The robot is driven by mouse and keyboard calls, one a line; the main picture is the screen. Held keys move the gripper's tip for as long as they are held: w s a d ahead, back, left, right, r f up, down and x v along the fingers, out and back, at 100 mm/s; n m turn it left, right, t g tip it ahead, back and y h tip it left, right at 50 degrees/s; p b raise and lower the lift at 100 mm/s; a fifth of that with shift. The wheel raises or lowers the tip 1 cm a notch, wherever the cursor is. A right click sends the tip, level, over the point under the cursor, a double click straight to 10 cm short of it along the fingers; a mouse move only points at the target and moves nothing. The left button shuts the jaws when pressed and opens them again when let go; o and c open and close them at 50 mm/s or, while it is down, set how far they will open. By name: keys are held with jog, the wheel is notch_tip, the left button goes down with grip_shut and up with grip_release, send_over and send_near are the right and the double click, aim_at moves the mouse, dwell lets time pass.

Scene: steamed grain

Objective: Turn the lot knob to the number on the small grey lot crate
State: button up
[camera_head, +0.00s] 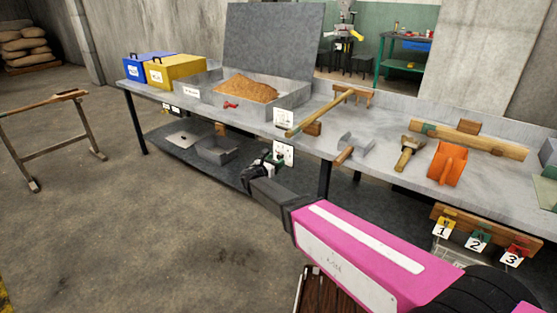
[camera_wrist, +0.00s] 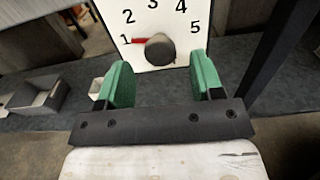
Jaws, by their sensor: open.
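A white dial plate (camera_wrist: 182,22) fills the top of the wrist view, with numbers 1 to 5 around a dark round lot knob (camera_wrist: 160,50). The knob's red pointer points left, at 1. My gripper (camera_wrist: 163,74) is open, its green fingers to the left and right of the knob, with gaps visible. In the head view my gripper (camera_head: 270,164) is by the bench front, beside the white plate (camera_head: 284,152). A grey crate (camera_head: 213,152) sits on the lower shelf; I cannot tell whether it is the lot crate. No number on it is readable.
The bench top holds a tray of brown grain (camera_head: 246,88), blue (camera_head: 147,66) and yellow (camera_head: 173,70) boxes, a wooden rake (camera_head: 320,110) and an orange scoop (camera_head: 450,163). A dark bench leg (camera_wrist: 275,50) rises right of the plate. Open floor lies left.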

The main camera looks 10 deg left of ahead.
aim_at(281, 156)
jog(key=shift+x, duration=1.5)
jog(key=c, duration=0.9)
